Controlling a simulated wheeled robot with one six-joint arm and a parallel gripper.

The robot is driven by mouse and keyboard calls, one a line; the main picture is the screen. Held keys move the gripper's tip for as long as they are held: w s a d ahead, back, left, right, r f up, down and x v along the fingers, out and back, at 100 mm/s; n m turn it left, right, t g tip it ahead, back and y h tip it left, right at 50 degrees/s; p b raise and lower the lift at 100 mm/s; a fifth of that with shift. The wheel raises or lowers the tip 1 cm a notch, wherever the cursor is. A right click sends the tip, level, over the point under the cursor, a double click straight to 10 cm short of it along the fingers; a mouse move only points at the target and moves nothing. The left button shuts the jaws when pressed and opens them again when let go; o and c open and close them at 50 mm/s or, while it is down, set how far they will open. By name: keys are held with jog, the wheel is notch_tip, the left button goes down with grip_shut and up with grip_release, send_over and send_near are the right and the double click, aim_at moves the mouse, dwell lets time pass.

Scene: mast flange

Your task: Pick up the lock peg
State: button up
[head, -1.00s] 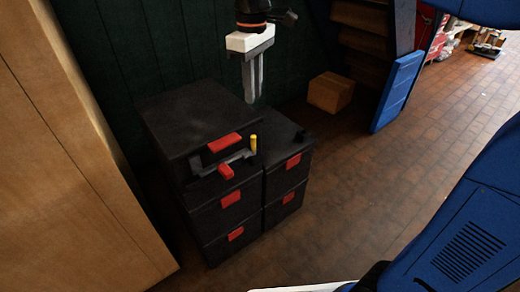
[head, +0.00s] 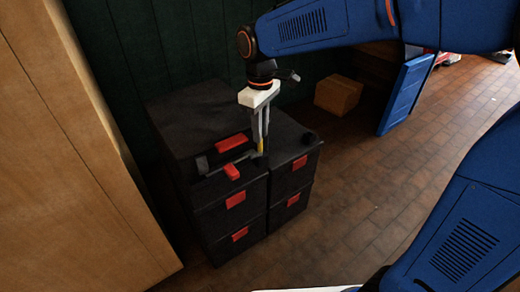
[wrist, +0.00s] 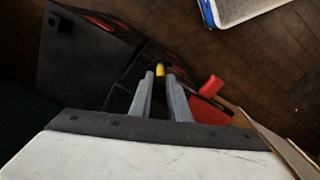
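The lock peg, a small yellow upright piece (head: 260,147), stands at the right end of a grey bar on the front of the black drawer cabinet (head: 190,115). My gripper (head: 258,143) points down over it, with its grey fingers partly hiding it. In the wrist view the yellow peg (wrist: 160,70) shows between and just beyond the fingertips (wrist: 160,76). The fingers stand apart, with a small gap visible on each side of the peg. Its lower part is hidden.
A red handle (head: 232,172) on the bar lies left of the peg, below a red drawer pull (head: 232,142). A lower black drawer unit (head: 292,145) stands close on the right. A wooden panel (head: 70,150) rises at the left. A cardboard box (head: 338,95) is behind.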

aim_at(260, 150)
notch_tip(260, 150, down, 4)
jog(key=shift+f, duration=0.1)
grip_shut()
